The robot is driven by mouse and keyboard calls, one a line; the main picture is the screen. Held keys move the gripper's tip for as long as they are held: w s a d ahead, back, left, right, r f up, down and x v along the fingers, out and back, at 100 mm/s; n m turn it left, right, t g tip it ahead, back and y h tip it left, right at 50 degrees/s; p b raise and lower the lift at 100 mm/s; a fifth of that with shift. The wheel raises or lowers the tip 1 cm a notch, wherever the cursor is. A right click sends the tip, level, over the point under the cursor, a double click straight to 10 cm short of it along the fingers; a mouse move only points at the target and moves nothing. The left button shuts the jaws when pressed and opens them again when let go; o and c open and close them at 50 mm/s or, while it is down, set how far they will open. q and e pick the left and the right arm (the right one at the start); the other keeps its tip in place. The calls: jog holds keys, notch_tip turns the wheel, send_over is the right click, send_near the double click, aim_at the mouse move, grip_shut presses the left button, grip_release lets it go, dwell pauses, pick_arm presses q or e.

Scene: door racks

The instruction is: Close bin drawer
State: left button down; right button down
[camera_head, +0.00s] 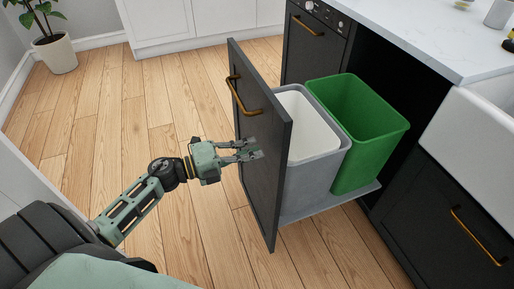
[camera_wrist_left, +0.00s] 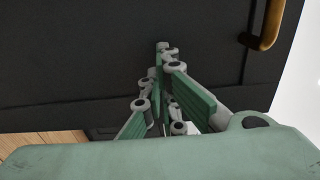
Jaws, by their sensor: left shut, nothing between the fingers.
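The bin drawer is pulled out from the dark cabinet. Its tall dark front panel (camera_head: 258,150) has a brass handle (camera_head: 236,95) near the top, which also shows in the left wrist view (camera_wrist_left: 272,24). A grey bin with a white liner (camera_head: 314,175) and a green bin (camera_head: 366,140) stand on the drawer's grey tray (camera_head: 330,201). My left gripper (camera_head: 256,151) is shut and empty, with its fingertips at the outer face of the front panel, below the handle. I cannot tell whether they touch it. My right gripper is not in view.
A white sink (camera_head: 470,125) and a dark cabinet door with a brass handle (camera_head: 477,236) are at the right. A marble counter (camera_head: 425,35) is above the opening. The wooden floor (camera_head: 150,120) is clear. A potted plant (camera_head: 55,52) stands far left.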

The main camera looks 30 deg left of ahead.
pick_arm(q)
jog(key=shift+x, duration=0.9)
